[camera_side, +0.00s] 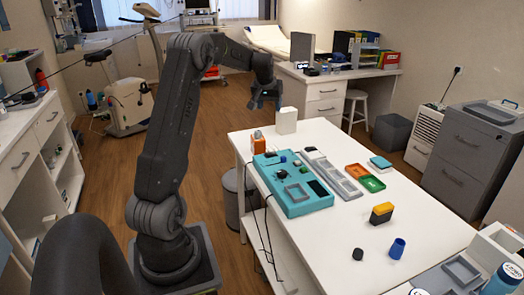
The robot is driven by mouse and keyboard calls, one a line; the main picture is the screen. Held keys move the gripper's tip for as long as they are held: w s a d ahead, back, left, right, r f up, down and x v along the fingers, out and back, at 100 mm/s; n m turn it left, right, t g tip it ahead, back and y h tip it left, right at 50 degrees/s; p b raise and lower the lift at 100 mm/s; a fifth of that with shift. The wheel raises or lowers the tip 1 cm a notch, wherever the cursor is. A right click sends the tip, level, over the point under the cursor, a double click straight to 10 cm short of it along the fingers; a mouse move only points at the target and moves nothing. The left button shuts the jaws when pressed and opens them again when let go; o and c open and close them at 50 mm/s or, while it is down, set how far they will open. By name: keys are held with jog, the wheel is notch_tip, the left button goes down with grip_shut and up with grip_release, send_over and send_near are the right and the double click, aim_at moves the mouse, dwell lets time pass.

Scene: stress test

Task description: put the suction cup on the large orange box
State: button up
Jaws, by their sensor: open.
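My gripper (264,104) is open and empty, hanging in the air beyond the far left end of the white table. An orange-yellow box with a dark lower part (382,208) stands on the right part of the table. A smaller orange item (258,144) stands at the far left corner. Near the front edge are a small black rounded piece (358,254) and a blue tapered cup (397,248). I cannot tell for sure which of these two is the suction cup. Both stand apart from the orange-yellow box and far from my gripper.
The white table (420,215) holds a teal tray panel (305,206), a grey tray (333,177), an orange tray (356,171), a green tray (372,184) and a white box (286,121). Black cables hang off its left edge. Free table surface surrounds the orange-yellow box.

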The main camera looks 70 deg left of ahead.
jog(key=s+d+r+m+t+h, duration=0.15)
jog(key=d+r, duration=0.35)
jog(key=d, duration=0.8)
jog(key=d+r+m, duration=0.3)
jog(key=d+r, duration=0.1)
jog(key=d, duration=0.9)
jog(key=s+d+f+m+h, duration=0.1)
jog(key=s+d+m, duration=0.1)
jog(key=s+d, duration=0.7)
jog(key=s+d+f+m+t+h, duration=0.1)
jog(key=s+d+f+m, duration=0.1)
jog(key=s+d, duration=0.7)
jog(key=shift+d+f+m, duration=0.25)
jog(key=shift+d+m, duration=0.25)
jog(key=shift+m, duration=0.25)
jog(key=shift+s, duration=0.1)
